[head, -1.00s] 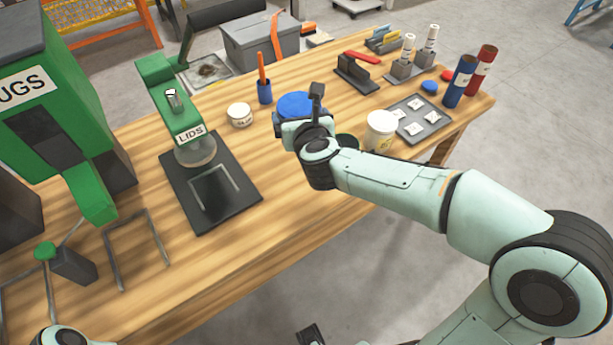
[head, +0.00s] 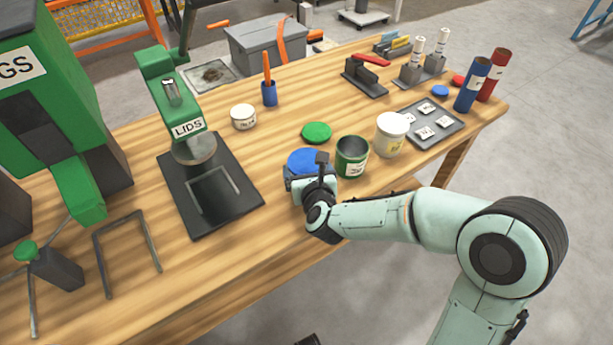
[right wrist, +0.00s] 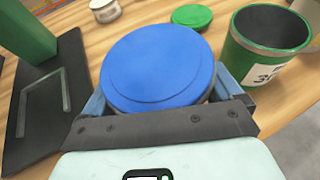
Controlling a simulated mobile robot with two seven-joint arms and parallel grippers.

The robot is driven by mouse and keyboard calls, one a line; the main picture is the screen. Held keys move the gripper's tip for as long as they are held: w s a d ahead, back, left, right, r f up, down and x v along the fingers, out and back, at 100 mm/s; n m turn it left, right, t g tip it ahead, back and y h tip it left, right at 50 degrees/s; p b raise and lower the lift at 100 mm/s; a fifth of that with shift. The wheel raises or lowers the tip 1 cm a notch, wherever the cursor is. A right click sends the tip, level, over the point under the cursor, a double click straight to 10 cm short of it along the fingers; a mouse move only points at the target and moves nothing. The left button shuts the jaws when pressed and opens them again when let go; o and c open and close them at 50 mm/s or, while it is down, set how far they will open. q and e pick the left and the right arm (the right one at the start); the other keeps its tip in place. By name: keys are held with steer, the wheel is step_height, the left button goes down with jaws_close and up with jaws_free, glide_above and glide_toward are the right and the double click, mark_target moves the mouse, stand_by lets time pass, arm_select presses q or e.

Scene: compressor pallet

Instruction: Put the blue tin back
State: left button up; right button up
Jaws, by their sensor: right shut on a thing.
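The blue tin shows its round blue lid in the head view (head: 307,161) and in the right wrist view (right wrist: 158,68). My right gripper (head: 311,178) is shut on the tin, with one finger on each side just below the lid in the right wrist view (right wrist: 160,95). The tin's body is mostly hidden by the gripper. It is over the wooden table, left of an open green tin (head: 352,157); I cannot tell whether its base touches the wood. My left gripper is not in view.
A loose green lid (head: 317,132) lies behind the blue tin. A white-lidded tub (head: 392,135) and a grey tray (head: 436,121) of labelled squares stand to the right. The LIDS press (head: 186,128) stands on a dark plate (head: 245,205) to the left. Wood between is bare.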

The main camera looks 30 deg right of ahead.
steer(key=shift+f, duration=0.85)
